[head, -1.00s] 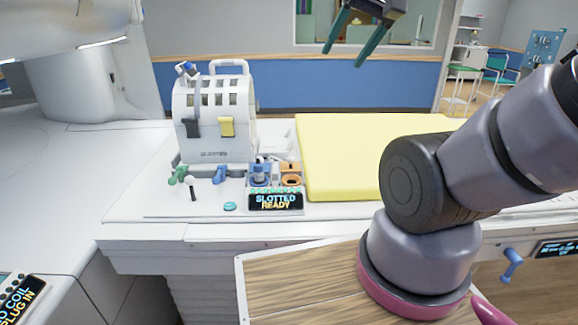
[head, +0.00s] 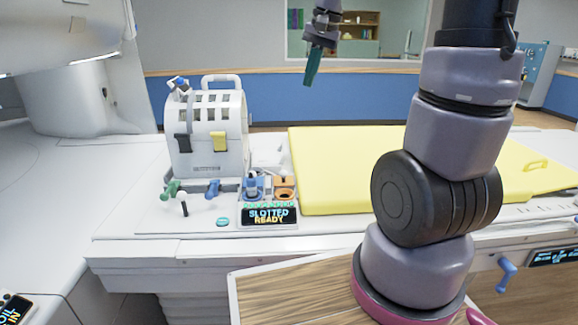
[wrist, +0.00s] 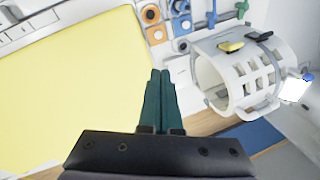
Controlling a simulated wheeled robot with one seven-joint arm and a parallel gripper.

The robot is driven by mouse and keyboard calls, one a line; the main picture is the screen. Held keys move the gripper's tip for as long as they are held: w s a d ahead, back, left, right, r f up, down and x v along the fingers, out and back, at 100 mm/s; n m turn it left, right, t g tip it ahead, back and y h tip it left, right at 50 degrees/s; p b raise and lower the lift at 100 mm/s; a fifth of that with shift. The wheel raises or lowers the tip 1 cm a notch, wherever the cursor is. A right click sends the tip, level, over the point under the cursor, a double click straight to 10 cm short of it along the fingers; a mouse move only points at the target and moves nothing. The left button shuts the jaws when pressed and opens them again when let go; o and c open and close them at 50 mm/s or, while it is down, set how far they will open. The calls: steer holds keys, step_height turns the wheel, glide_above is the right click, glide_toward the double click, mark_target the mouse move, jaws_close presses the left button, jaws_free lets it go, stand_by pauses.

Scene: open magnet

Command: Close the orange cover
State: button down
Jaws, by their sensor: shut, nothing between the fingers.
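The orange socket (head: 285,194) is a round ring around a dark hole, set in the panel on the white bed, left of the yellow pad. An orange square flap (head: 285,181), apparently its cover, stands open behind the ring. In the wrist view the ring (wrist: 150,14) is uncovered, with the orange flap (wrist: 157,34) beside it. My gripper (head: 312,68) is high above and beyond the bed in the head view. In the wrist view its dark green fingers (wrist: 160,72) are together, empty and apart from the flap.
A blue socket (head: 253,186) is next to the orange one, above a display (head: 268,216) reading "SLOTTED READY". A white coil (head: 207,130) stands behind to the left. The yellow pad (head: 335,170) is clear.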

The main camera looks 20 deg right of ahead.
steer(key=m+g, duration=0.1)
steer(key=g, duration=0.1)
glide_above(287, 179)
steer(key=d, duration=0.5)
step_height(287, 179, down, 9)
steer(key=w+f+m+g, duration=0.15)
steer(key=w+f, duration=0.35)
steer(key=f, duration=0.6)
steer(key=shift+g, duration=0.45)
steer(key=x, duration=0.3)
steer(key=s+a+x, duration=0.1)
steer(key=x, duration=0.6)
steer(key=shift+s+a, duration=0.3)
steer(key=shift+s, duration=0.05)
steer(key=shift+s+a, duration=0.4)
steer(key=s, duration=0.3)
steer(key=s+a, duration=0.1)
steer(key=s, duration=0.3)
steer(key=shift+s+a, duration=0.25)
steer(key=shift+s, duration=0.05)
